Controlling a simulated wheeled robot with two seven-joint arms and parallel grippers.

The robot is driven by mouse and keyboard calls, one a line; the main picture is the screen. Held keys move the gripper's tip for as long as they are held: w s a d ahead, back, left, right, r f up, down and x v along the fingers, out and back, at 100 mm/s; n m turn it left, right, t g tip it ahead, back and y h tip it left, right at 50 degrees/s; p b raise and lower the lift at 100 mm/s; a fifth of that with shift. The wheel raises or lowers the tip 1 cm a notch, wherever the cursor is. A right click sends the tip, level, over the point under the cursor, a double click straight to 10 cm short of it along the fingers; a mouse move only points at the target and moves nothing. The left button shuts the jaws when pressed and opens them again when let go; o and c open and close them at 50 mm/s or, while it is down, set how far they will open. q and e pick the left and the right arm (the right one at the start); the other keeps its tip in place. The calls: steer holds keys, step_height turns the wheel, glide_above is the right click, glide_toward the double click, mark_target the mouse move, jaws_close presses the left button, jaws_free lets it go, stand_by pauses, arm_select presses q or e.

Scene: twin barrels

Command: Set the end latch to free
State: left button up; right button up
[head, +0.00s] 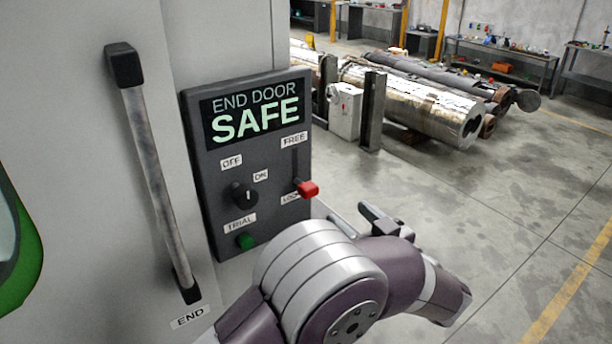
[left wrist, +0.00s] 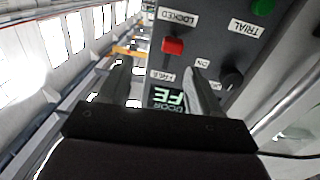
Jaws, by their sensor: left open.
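The end latch is a red handle (head: 308,189) on a slot in the dark control panel (head: 215,185). It sits at the slot's lower end, by the label LOCKED, which is partly hidden in the head view; FREE is at the top. The red handle also shows in the left wrist view (left wrist: 173,46), between the lines of the two fingers and beyond their tips. My left gripper (head: 343,207) is open and empty, just right of and below the handle, apart from it; it also shows in the left wrist view (left wrist: 160,75). My right gripper is not in view.
The panel carries a lit display (head: 254,110) reading END DOOR SAFE, a black OFF/ON knob (head: 243,195) and a green TRIAL button (head: 246,241). A long door handle (head: 150,170) stands left. Metal cylinders (head: 420,105) lie behind; the floor at right is clear.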

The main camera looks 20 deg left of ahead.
mark_target(313, 192)
arm_select(q)
steer(key=shift+n+g+y, duration=0.3)
steer(key=shift+g+y, duration=0.2)
steer(key=shift+g, duration=0.1)
steer(key=p+x, duration=0.1)
steer(key=x, duration=0.2)
steer(key=p+x, duration=0.1)
steer(key=x, duration=0.3)
steer(key=s+p+x, duration=0.1)
steer(key=x, duration=0.3)
steer(key=shift+a+r, duration=0.25)
steer(key=shift+a, duration=0.1)
steer(key=shift+w+a+f+p, duration=0.1)
steer(key=shift+w+a+p, duration=0.2)
steer(key=shift+a, duration=0.25)
jaws_close()
step_height(313, 192, up, 7)
steer(key=p, duration=0.4)
steer(key=shift+f+p, duration=0.15)
steer(key=shift+p, duration=0.2)
jaws_free()
steer(key=shift+f, duration=0.1)
